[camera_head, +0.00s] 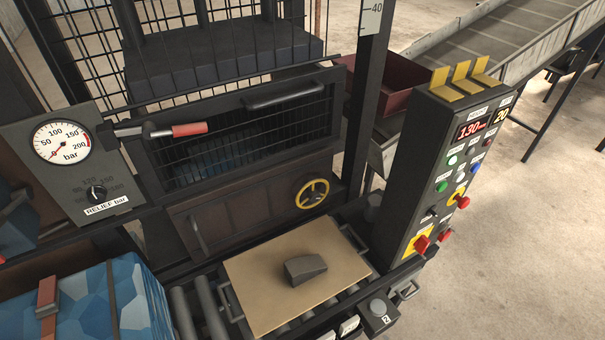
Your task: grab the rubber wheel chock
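The rubber wheel chock (306,269) is a small dark grey wedge. It lies on a flat tan board (262,301) in the lower middle of the head view, apart from the board's edges. Nothing covers it. Neither my left nor my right gripper shows in this view.
A control panel (440,170) with buttons and a red display stands right of the board. Behind the board is a machine with a barred door and yellow handwheel (312,193). A pressure gauge (62,142) is at left, above a blue patterned block (90,305). Rollers (196,312) lie beside the board.

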